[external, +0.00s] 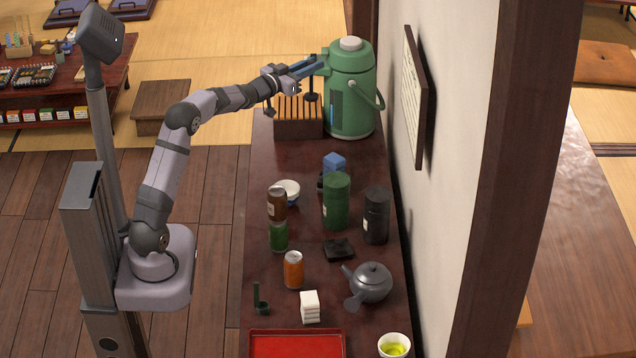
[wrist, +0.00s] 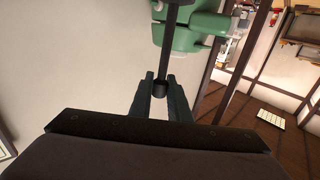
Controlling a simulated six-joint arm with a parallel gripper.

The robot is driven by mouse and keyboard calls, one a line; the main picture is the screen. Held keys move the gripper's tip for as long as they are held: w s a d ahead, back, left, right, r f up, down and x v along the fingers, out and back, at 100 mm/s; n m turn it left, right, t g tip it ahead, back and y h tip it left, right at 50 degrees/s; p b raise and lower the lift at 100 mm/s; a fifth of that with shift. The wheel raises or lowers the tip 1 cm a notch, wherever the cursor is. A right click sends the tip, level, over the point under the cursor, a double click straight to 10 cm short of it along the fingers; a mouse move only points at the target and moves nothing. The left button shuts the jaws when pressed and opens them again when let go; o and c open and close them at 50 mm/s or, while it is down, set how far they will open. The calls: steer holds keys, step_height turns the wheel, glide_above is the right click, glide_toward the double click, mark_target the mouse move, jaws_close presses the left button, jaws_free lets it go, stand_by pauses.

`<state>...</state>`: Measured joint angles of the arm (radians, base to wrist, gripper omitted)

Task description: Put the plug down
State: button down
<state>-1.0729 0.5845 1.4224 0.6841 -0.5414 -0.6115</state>
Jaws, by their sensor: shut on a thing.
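My gripper (external: 316,65) is at the far end of the counter, high beside the green air pot. It is shut on a dark plug (external: 311,83), a thin stem that hangs below the fingers with a wider dark end. In the wrist view the fingertips (wrist: 160,92) close around a dark knob, and the plug's dark stem (wrist: 174,45) runs up the picture from there. The plug is held above the slatted wooden box (external: 298,127). I cannot tell whether the plug touches the box or the pot.
The green air pot (external: 351,95) stands close on the right; it also shows in the wrist view (wrist: 200,27). The dark counter (external: 300,161) has clear space in front of the box. Nearer are cans, canisters, a teapot (external: 371,282) and a red tray (external: 297,343). A wall rises on the right.

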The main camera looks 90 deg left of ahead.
steer(key=w+d+r+m+t+h, duration=0.1)
steer(key=w+d+r, duration=0.1)
steer(key=w+d, duration=0.55)
steer(key=w+d+r, duration=0.3)
steer(key=w+d, duration=0.3)
steer(key=d, duration=0.2)
steer(key=w+d+f, duration=0.1)
steer(key=w+d, duration=0.1)
steer(key=d, duration=1)
steer(key=w+d+f, duration=0.1)
steer(key=w+d, duration=0.2)
steer(key=d, duration=0.8)
steer(key=s+d+f+n+g+y, duration=0.1)
steer(key=s+d+f, duration=0.1)
steer(key=d, duration=0.3)
steer(key=s+d+f+g+y, duration=0.1)
steer(key=d+f, duration=0.2)
steer(key=d, duration=0.1)
step_height(320, 180, down, 20)
steer(key=shift+s+f, duration=0.1)
steer(key=shift+f, duration=0.05)
